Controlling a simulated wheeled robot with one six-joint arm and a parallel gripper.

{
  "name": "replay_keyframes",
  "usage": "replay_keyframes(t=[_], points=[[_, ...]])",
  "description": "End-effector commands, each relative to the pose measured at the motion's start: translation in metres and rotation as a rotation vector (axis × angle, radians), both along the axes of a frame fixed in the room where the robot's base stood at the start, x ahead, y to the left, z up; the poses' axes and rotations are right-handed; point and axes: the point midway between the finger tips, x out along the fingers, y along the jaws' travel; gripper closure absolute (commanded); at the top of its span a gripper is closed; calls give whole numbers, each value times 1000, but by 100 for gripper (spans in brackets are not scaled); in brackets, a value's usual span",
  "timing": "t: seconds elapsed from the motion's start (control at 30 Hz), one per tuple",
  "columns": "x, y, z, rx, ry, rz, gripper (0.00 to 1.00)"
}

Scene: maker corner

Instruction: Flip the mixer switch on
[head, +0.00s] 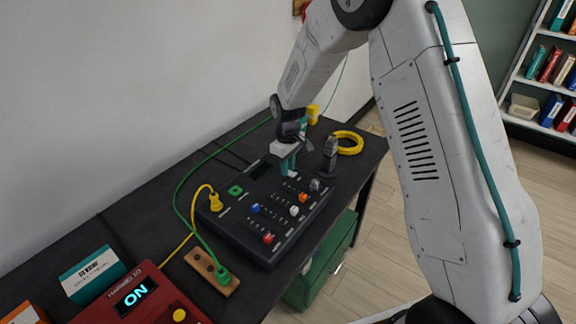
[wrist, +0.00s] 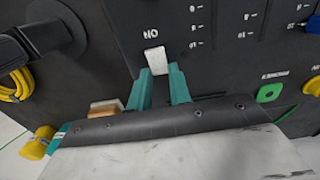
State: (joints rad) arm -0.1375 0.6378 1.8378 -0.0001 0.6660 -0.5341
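The mixer (head: 245,232) is a black panel on the dark bench in the head view, with several coloured knobs and sliders. My gripper (head: 288,168) is low over its far edge, teal fingers pointing down. In the wrist view a white switch (wrist: 155,61) sits on the black panel below an upside-down "ON" label (wrist: 151,34). My gripper (wrist: 162,76) has its two teal fingertips close to the switch, with a narrow gap between them. The left fingertip overlaps the switch's edge; I cannot tell whether they touch. The switch's base is partly hidden.
A dark handheld device (head: 330,154) and a yellow coil (head: 349,143) stand beyond my gripper. A red box (head: 142,299) with a lit display stands at the front left.

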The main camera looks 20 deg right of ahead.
Motion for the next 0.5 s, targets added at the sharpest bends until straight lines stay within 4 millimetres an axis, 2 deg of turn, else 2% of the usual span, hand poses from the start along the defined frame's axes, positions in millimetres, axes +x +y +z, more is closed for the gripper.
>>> replay_keyframes(t=[0.17,0.5], points=[[-1,-1,0,22,-22,-1,100],[-6,-3,2,150,-179,0,100]])
